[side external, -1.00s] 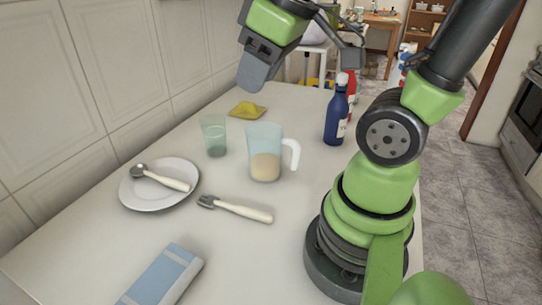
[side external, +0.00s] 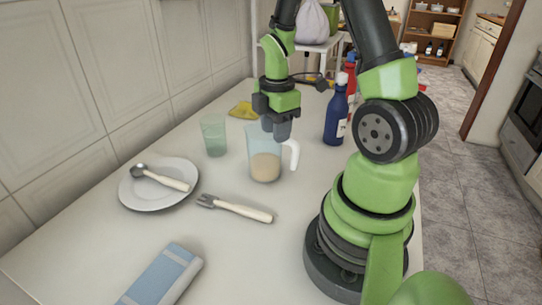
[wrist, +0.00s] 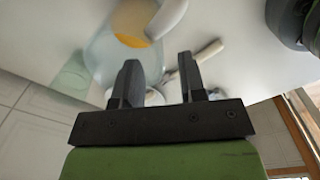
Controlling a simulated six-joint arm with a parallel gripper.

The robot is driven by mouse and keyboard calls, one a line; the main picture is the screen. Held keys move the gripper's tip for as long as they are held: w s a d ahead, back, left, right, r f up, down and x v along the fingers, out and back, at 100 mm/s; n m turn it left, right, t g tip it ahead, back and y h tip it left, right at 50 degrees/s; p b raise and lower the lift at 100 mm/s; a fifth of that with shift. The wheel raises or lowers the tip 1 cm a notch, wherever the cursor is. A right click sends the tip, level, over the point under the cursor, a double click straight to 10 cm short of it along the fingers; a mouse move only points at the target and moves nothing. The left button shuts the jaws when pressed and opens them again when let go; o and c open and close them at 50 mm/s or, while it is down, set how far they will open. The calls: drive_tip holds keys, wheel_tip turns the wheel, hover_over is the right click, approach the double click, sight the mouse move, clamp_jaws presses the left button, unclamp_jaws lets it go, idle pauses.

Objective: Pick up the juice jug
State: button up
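The juice jug (side external: 265,166) is a clear jug with a pale drink in its lower part and a white handle on its right. It stands upright on the white table. My gripper (side external: 276,130) points down at the jug's rim, overlapping its upper part in the side view. In the wrist view, my gripper (wrist: 158,78) has its two dark fingers apart with nothing seen held between them. The jug (wrist: 103,58) shows beyond the fingers, mostly to the left, with its handle near the top. Whether the fingers touch the jug I cannot tell.
A greenish glass (side external: 214,137) stands left of the jug, and a blue bottle (side external: 336,116) right. A plate (side external: 140,196) with a spoon, a fork (side external: 238,208) and a folded blue cloth (side external: 165,275) lie nearer. A yellow cloth (side external: 243,110) lies behind.

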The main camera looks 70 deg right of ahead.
hover_over(274, 166)
wheel_tip(274, 166, down, 5)
drive_tip(key=shift+w+d, duration=0.1)
drive_tip(key=shift+c, duration=0.3)
clamp_jaws()
